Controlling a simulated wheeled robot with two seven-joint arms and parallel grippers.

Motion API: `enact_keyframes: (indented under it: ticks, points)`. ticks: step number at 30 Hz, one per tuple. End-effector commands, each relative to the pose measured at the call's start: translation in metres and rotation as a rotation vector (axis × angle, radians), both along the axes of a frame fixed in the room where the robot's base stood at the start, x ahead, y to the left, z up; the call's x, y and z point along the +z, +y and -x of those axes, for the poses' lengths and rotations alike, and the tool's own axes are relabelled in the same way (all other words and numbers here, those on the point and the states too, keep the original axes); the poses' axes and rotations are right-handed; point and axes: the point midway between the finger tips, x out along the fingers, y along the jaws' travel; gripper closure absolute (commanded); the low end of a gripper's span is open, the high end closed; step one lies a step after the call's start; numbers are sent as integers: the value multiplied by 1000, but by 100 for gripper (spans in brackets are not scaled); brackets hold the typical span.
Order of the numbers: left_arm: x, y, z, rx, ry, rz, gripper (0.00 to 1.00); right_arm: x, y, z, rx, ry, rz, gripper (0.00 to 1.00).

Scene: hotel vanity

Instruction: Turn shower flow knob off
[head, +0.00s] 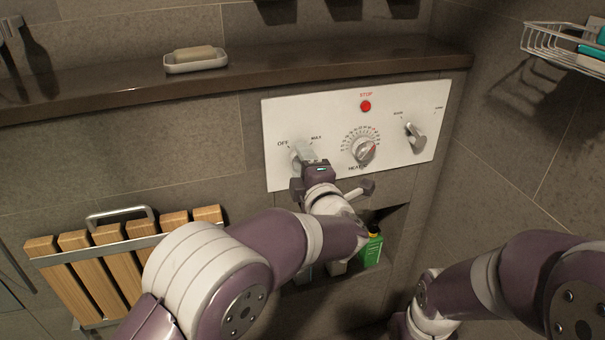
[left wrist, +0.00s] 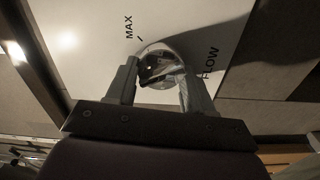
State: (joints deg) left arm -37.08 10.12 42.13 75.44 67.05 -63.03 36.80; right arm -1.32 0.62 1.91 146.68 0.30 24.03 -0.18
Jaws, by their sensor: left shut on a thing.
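The flow knob (head: 298,150) is on the left side of the white shower control panel (head: 282,112), between the OFF and MAX marks. In the left wrist view the round knob (left wrist: 166,56) sits between my fingers, near the printed words MAX and FLOW. My left gripper (head: 305,158) faces the panel and is shut on the knob, with a finger on each side; the left wrist view shows this grip (left wrist: 160,72). The gripper partly hides the knob, and I cannot tell its exact setting. My right arm is at the lower right; its fingers are out of view.
The heater dial (head: 365,150), a red stop button (head: 365,106) and a lever (head: 415,136) are close by on the panel. A ledge (head: 110,88) with a soap dish (head: 195,66) runs above. A green bottle (head: 373,249) stands in a niche below. A slatted wooden seat (head: 100,280) is at lower left.

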Motion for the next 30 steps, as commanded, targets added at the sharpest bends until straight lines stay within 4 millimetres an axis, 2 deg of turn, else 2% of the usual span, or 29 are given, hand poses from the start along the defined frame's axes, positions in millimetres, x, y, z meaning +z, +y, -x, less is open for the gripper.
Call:
enact_keyframes:
  ticks: [1,3,12,30]
  points:
    - [0,-2,0,-6,-22,36,78,-11,0,0,0,0,0,57]
    - [-1,-2,0,-7,-37,87,78,-18,0,0,0,0,0,57]
    - [3,-2,0,-8,-91,244,78,-39,0,0,0,0,0,57]
    - [8,-2,0,-8,-115,312,78,-45,0,0,0,0,0,57]
